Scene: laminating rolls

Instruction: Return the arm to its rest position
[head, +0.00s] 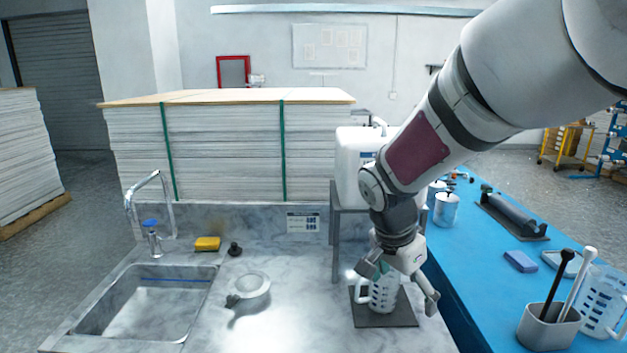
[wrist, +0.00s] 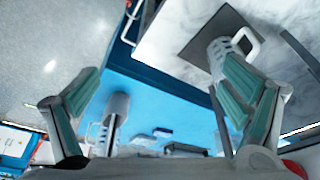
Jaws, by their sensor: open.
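My gripper (head: 402,280) hangs from the arm at the right of the head view, above the counter's right edge. Its two fingers are spread apart with nothing between them. A measuring jug (head: 384,292) with dark markings stands upright on a dark square mat (head: 398,318), partly hidden behind the gripper. In the wrist view the fingers (wrist: 155,110) are wide apart, with green pads. The jug (wrist: 222,50) shows there beyond the right finger; whether they touch is not clear.
A sink (head: 150,300), a strainer (head: 250,290) and a yellow sponge (head: 207,244) are on the marble counter. A white container (head: 355,165) sits on a raised stand. The blue table (head: 480,260) at right holds a grey holder (head: 548,328), another jug (head: 602,300) and a roller (head: 512,212).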

